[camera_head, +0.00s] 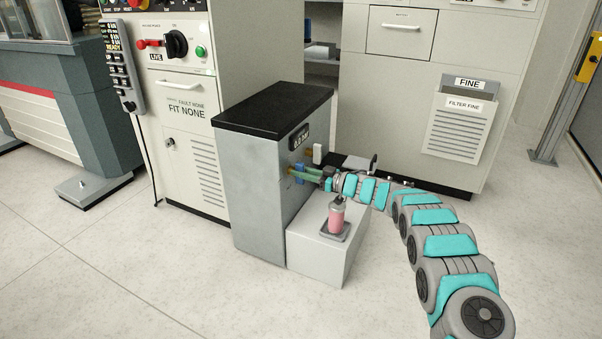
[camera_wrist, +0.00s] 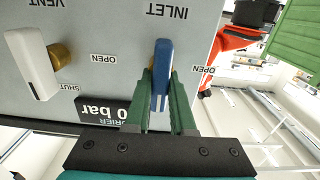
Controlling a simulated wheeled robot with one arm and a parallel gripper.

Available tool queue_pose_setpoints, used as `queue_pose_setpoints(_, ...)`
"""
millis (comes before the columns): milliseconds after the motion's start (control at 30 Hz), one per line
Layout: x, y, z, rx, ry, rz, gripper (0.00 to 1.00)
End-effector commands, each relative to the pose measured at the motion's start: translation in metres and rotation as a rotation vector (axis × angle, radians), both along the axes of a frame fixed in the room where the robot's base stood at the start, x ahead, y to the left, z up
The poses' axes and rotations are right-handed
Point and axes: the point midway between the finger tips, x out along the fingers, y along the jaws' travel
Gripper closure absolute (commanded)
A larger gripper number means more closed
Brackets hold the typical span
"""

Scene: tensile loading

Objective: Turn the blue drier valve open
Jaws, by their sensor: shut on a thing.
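The blue drier valve handle (camera_wrist: 162,62) is on the grey drier panel by the INLET label (camera_wrist: 167,12). In the wrist view, which is upside down, the handle lies nearly upright in the picture. An OPEN label (camera_wrist: 203,70) is to its right. My gripper (camera_wrist: 160,85) has its green fingers on both sides of the handle, shut on it. In the head view the blue handle (camera_head: 299,172) is on the front of the grey drier cabinet (camera_head: 250,175), and my gripper (camera_head: 303,175) reaches it from the right. The handle's lower part is partly hidden by the fingers.
A white vent handle (camera_wrist: 34,65) is beside the blue one, with its own OPEN and SHUT labels. A pink-filled bottle (camera_head: 336,219) stands on a white block (camera_head: 318,250) beneath my arm. Cabinets stand behind; the floor in front is clear.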

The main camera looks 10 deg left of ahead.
Motion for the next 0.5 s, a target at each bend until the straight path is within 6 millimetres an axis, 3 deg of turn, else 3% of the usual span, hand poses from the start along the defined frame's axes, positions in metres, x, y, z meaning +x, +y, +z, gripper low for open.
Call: queue_pose_setpoints(500,-0.0027,0.0009,-0.0037,-0.120,-0.333,0.001,1.00)
